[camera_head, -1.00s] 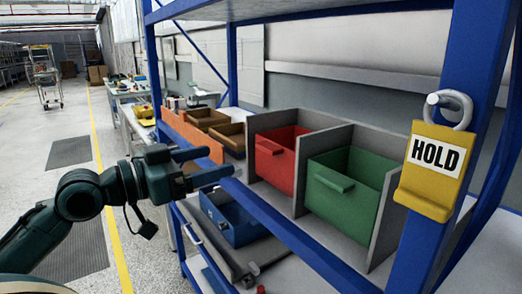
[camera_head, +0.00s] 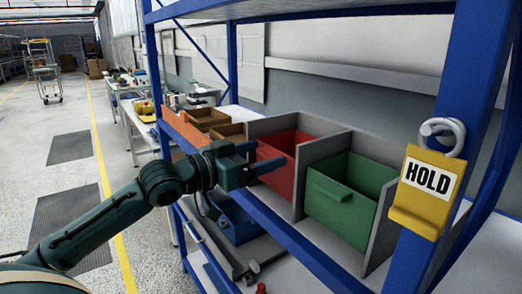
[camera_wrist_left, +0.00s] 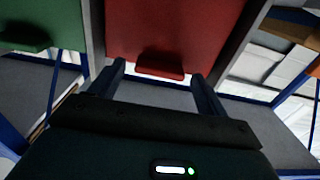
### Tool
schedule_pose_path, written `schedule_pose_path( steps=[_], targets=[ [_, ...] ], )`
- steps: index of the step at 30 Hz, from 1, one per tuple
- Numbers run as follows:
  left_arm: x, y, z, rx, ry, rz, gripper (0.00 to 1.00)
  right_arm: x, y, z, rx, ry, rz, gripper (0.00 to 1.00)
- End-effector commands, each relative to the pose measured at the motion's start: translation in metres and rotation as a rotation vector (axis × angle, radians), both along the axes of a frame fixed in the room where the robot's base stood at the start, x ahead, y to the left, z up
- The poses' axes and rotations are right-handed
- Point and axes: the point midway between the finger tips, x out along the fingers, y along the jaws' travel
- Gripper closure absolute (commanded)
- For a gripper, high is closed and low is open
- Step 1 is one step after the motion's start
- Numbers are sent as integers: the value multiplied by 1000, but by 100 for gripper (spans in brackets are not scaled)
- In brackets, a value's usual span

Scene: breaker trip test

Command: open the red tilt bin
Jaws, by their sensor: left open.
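The red tilt bin (camera_head: 283,178) sits on the blue-framed shelf between grey dividers, left of the green bin. In the left wrist view the red bin's front (camera_wrist_left: 170,30) fills the upper middle, with its red handle (camera_wrist_left: 160,71) jutting out from the lower part. My left gripper (camera_head: 267,157) is open in front of the red bin. In the left wrist view its two fingers (camera_wrist_left: 160,78) stand to either side of the handle, and no contact shows. In the head view the gripper hides part of the bin's front and its handle. My right gripper is not in view.
The green bin (camera_head: 338,217) stands to the right. A yellow HOLD tag (camera_head: 421,194) hangs on the blue post (camera_head: 455,130). A blue bin (camera_head: 238,222) is on the shelf below. Brown bins (camera_head: 208,118) are further left.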

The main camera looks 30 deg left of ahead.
Motion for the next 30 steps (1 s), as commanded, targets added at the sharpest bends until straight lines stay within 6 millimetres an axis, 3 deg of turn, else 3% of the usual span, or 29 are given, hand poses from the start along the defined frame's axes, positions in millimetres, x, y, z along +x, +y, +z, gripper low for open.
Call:
schedule_pose_path(
  steps=[13, 30],
  targets=[
    [6, -3, 0, 2, 0, -1, 24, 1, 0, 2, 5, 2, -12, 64],
    [5, -3, 0, 1, 1, -2, 70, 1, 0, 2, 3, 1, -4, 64]
  ],
)
